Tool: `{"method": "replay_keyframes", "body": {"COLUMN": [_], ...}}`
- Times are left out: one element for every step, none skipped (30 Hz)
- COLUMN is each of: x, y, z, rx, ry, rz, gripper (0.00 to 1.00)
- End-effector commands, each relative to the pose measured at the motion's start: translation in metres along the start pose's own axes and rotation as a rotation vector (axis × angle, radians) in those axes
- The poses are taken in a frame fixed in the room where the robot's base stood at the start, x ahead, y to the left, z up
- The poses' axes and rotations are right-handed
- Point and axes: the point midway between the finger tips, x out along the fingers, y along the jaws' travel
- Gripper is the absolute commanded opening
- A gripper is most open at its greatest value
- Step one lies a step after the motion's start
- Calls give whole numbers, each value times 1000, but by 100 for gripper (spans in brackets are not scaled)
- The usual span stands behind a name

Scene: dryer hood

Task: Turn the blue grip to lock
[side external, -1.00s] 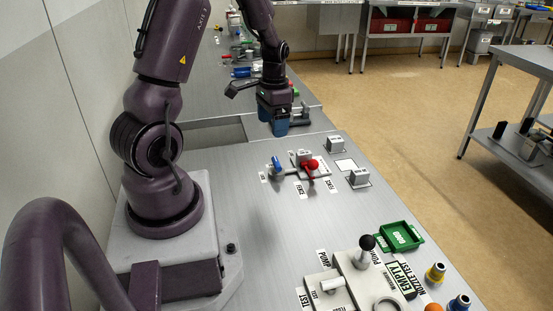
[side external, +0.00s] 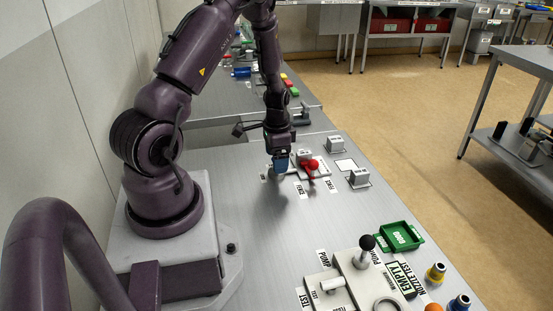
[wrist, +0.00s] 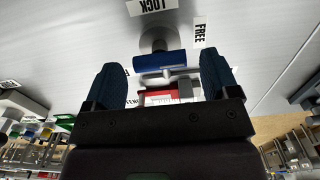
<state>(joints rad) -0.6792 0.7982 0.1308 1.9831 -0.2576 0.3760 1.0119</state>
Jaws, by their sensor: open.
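The blue grip (wrist: 160,64) shows in the wrist view as a blue bar on a round grey mount, between and just beyond my two fingertips. A LOCK label (wrist: 152,5) lies at the top of that view and a FREE label (wrist: 200,32) to the right of the grip. My gripper (wrist: 160,85) is open, with one blue finger on each side and nothing held. In the side external view my gripper (side external: 280,165) hangs low over the grip and hides most of it. I cannot tell whether a finger touches it.
A red-knobbed lever (side external: 312,165) stands close to the right of my gripper. Grey blocks (side external: 335,145) sit beyond it. A black-knobbed fixture (side external: 366,244) and a green tray (side external: 402,237) are nearer the camera. The bench left of the labels is clear.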

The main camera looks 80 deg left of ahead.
Motion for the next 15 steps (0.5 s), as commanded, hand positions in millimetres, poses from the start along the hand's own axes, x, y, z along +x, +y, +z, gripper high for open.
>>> {"method": "replay_keyframes", "body": {"x": [4, 6, 7, 8, 8, 9, 9, 9, 8, 8, 8, 8, 8, 8, 8], "y": [0, 0, 0, 0, 0, 0, 0, 0, 0, 0, 0, 0, 0, 0, 0], "z": [0, 0, 0, 0, 0, 0, 0, 0, 0, 0, 0, 0, 0, 0, 0], "rx": [0, 0, 0, 0, 0, 0, -1, 0, -1, -1, -1, -1, -1, -1, -1], "ry": [0, -1, -1, -1, 0, 0, 0, 0, 0, 0, 0, 0, 0, 0, 0], "rz": [0, 0, 0, 0, 0, 0, 0, 0, 0, 0, 0, 0, 0, 0, 0], "gripper": [81, 81, 81, 81, 81, 81, 81, 81, 81, 81, 81, 79, 72, 65, 56]}}
